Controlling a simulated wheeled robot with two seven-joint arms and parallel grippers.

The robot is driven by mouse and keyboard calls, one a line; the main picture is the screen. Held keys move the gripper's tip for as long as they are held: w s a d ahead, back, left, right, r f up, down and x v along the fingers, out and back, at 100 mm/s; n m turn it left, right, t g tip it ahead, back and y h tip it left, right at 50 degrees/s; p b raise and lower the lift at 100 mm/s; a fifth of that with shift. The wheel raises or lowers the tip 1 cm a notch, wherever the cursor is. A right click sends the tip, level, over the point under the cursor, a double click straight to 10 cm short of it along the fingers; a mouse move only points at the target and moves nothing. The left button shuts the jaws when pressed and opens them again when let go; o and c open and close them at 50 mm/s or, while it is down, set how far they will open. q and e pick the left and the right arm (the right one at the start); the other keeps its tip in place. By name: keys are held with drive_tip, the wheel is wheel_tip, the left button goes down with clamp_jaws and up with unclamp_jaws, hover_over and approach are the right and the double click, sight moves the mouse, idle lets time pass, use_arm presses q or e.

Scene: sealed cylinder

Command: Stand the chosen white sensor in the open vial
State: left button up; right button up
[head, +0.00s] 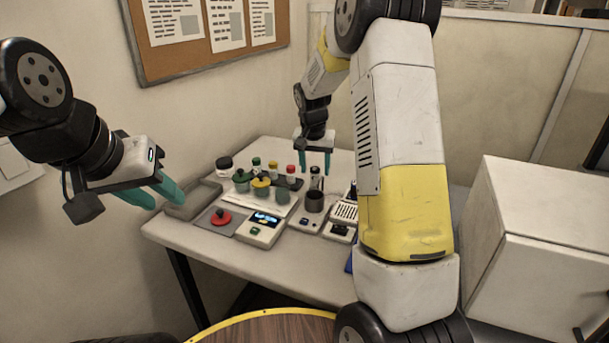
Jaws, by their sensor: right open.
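My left gripper (167,205) hangs at the left, in the air short of the table's left end. Its two teal fingers stand apart with nothing between them. My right gripper (315,170) points down over the back of the table, open, its teal fingers apart. A small dark-topped vial (314,173) shows just below and between its fingertips; I cannot tell whether it is in the rack or behind it. Vials with green (256,162), yellow (273,166) and red (291,170) caps stand left of it. I cannot make out a white sensor or which vial is open.
The white table (190,236) bears a grey tray (207,190), a black-lidded jar (224,163), a red knob (221,216), a display device (262,228) and a dark cup (314,201) on a device. My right forearm hides the table's right part. A white cabinet (540,250) stands right.

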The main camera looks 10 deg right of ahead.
drive_tip(key=shift+x, duration=0.75)
clamp_jaws()
drive_tip(key=shift+a, duration=0.1)
